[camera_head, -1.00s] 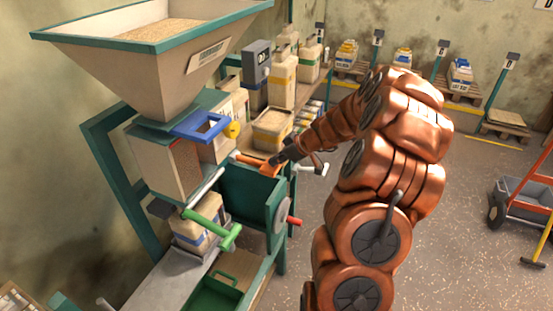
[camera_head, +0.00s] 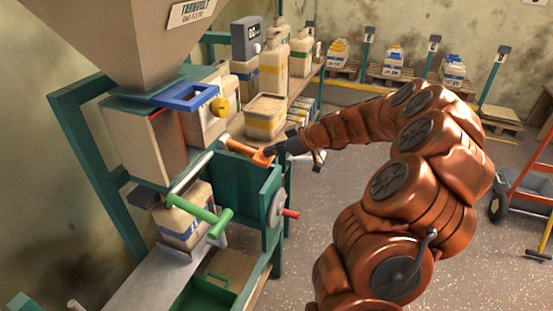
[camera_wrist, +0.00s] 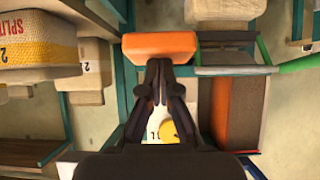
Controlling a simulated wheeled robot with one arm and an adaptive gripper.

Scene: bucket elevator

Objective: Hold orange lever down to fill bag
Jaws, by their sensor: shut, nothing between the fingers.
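The orange lever (camera_head: 243,148) sticks out from the green machine frame, with its block-shaped end toward my arm. My gripper (camera_head: 272,151) is at that end, shut with nothing between its fingers. In the wrist view the orange lever end (camera_wrist: 160,46) lies right at the closed fingertips of my gripper (camera_wrist: 158,64), across them rather than between them. Whether they press on it I cannot tell. The bag (camera_head: 182,222), pale with a blue label, stands upright under the machine's spout area, partly hidden by the green lever (camera_head: 205,213). Its fill level is hidden.
Several containers stand on the shelf behind. The floor to the right is open up to a red cart (camera_head: 520,190).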

